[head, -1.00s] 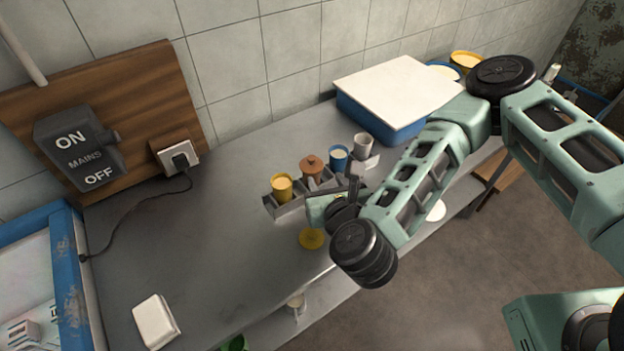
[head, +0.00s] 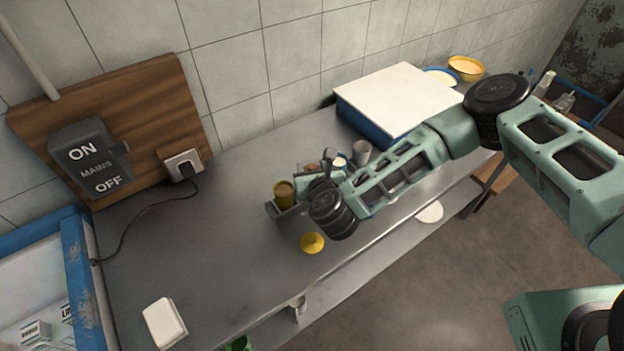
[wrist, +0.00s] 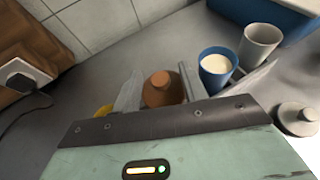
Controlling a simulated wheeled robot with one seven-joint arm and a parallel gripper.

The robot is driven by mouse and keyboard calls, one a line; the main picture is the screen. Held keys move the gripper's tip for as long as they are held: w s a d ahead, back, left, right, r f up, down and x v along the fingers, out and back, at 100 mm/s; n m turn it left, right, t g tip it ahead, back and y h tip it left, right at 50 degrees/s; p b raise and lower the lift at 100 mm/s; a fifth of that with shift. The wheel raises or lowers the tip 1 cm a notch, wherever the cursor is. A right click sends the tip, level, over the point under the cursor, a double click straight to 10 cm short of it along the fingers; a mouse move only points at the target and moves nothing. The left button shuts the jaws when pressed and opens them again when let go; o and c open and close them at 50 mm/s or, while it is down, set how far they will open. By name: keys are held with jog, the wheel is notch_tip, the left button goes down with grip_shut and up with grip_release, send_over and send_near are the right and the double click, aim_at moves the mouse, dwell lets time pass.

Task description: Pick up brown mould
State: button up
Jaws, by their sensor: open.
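In the head view only a bit of the brown mould (head: 309,169) shows past my arm. My gripper (wrist: 158,84) is open, with one finger on each side of the mould in the wrist view. I cannot tell whether the fingers touch it. The mould's lower part is hidden by my gripper's body.
A yellow cup (head: 284,194) stands left of the mould; a blue cup with white contents (wrist: 216,68) and a grey cup (wrist: 259,45) stand to its right. A yellow lid (head: 312,243) lies near the table's front edge. The left tabletop (head: 190,250) is mostly clear.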

jog(key=shift+w+f, duration=0.2)
jog(key=shift+w, duration=0.25)
grip_shut()
jog(key=shift+r, duration=0.1)
